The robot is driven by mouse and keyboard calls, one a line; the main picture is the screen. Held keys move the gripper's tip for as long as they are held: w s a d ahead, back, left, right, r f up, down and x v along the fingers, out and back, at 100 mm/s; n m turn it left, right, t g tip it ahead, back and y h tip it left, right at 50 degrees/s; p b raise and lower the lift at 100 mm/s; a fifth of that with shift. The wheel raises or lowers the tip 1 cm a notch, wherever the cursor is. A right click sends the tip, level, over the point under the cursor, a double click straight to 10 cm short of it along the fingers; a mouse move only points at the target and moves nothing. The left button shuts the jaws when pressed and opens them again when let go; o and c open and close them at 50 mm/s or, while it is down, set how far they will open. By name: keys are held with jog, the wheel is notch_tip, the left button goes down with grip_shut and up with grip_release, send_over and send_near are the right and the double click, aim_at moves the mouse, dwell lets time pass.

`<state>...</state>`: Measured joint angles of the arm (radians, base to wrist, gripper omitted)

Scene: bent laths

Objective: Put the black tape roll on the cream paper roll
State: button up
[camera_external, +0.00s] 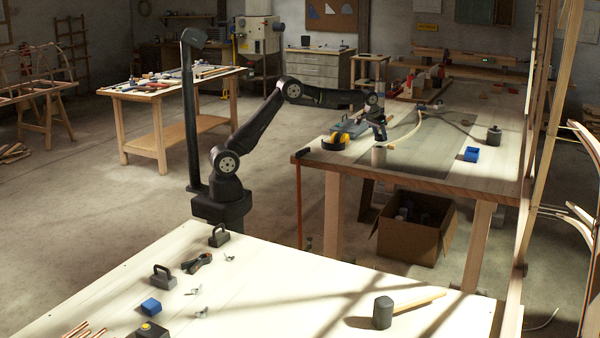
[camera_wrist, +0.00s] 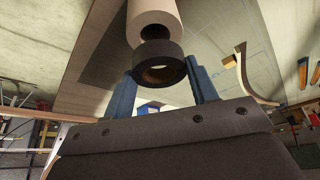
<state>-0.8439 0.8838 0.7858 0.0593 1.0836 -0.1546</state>
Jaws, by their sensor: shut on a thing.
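The cream paper roll (camera_external: 379,157) stands upright near the front edge of the far bench in the external view. In the wrist view the cream paper roll (camera_wrist: 155,14) shows just beyond the black tape roll, with its hollow end partly covered by it. The black tape roll (camera_wrist: 159,53) is between the two blue fingers of my gripper (camera_wrist: 161,67), which is shut on it. In the external view my gripper (camera_external: 379,132) is right above the cream roll; the tape there is too dark and small to make out. I cannot tell whether the two rolls touch.
A curved lath (camera_external: 407,135) is close on the right.

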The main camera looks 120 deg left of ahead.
aim_at(378, 136)
jog(key=shift+f, duration=1.7)
jog(key=shift+f, duration=0.15)
jog(key=o, duration=1)
jog(key=shift+c, duration=0.2)
jog(key=v, duration=1.2)
jog(key=shift+d, duration=0.1)
